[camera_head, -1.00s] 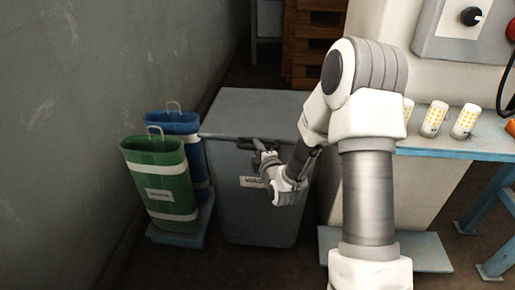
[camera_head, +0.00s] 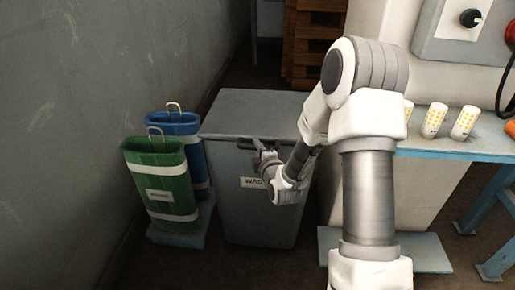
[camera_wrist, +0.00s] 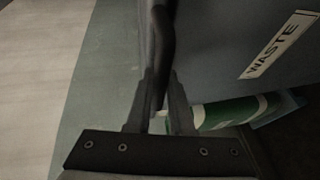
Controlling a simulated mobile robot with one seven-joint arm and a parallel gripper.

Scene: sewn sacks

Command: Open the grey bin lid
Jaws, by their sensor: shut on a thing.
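The grey bin (camera_head: 262,215) stands on the floor against the left wall side, with a white "WASTE" label on its front. Its flat lid (camera_head: 255,110) looks down on the bin. A dark bar handle (camera_head: 243,143) runs along the lid's front edge. My gripper (camera_head: 257,146) is at this handle, reaching in from the right. In the wrist view my gripper (camera_wrist: 162,95) has one finger on each side of the dark handle bar (camera_wrist: 163,40) and is shut on it. The label (camera_wrist: 280,45) shows at upper right there.
A green bag (camera_head: 162,180) and a blue bag (camera_head: 175,123) with wire handles stand on a low base just left of the bin. A blue table (camera_head: 450,147) with yellow-dotted cups (camera_head: 434,120) is at right. Wooden pallets (camera_head: 312,45) stand behind.

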